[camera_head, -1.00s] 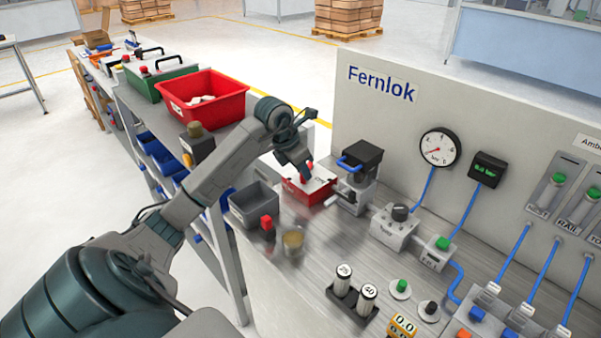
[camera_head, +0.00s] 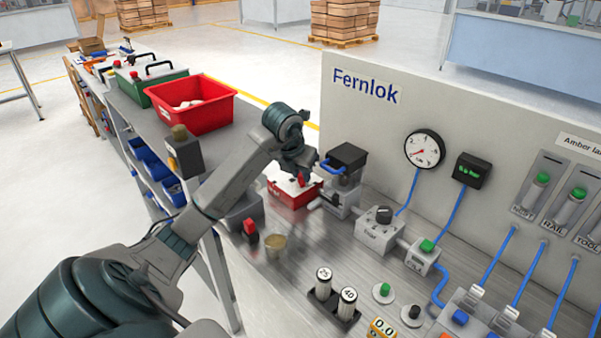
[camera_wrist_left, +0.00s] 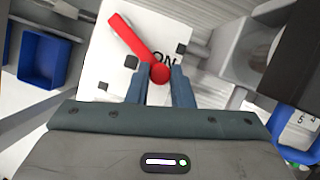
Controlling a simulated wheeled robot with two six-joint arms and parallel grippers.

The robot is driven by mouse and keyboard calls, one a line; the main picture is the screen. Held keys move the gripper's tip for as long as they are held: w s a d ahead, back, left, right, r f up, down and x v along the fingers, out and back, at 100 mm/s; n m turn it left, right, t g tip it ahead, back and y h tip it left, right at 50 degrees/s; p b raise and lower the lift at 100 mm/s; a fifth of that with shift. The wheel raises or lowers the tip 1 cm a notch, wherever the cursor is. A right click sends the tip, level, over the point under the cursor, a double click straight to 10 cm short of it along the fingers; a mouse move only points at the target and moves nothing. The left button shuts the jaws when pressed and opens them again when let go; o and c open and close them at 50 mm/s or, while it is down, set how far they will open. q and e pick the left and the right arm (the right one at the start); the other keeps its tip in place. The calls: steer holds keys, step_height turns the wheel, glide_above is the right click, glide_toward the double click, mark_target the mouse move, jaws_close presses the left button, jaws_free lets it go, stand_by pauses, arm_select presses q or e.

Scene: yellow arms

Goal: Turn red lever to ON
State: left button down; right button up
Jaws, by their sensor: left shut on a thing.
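The red lever (camera_wrist_left: 131,42) lies across a white plate (camera_wrist_left: 98,60) with black ON lettering (camera_wrist_left: 168,58) in the left wrist view. Its arm runs from the upper left down to a round red knob (camera_wrist_left: 159,73). My left gripper (camera_wrist_left: 158,82) is shut on this knob, one finger on each side. The ON lettering is beside the knob, partly covered by the lever. In the head view my left gripper (camera_head: 303,178) is over the red box with a white top (camera_head: 285,188), which it partly hides. My right gripper is not in view.
A black-topped clamp device (camera_head: 345,165) stands close to the right of my gripper. A grey bin (camera_head: 243,208), a small red-topped part (camera_head: 250,230) and a brass cup (camera_head: 275,245) are in front. A red bin (camera_head: 195,110) is behind to the left.

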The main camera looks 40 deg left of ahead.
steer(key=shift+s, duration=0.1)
arm_select(q)
steer(key=c, duration=1.3)
jaws_free()
steer(key=shift+p+v, duration=0.6)
steer(key=shift+v, duration=4.8)
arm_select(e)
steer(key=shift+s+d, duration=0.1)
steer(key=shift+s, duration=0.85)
arm_select(q)
steer(key=shift+w, duration=0.1)
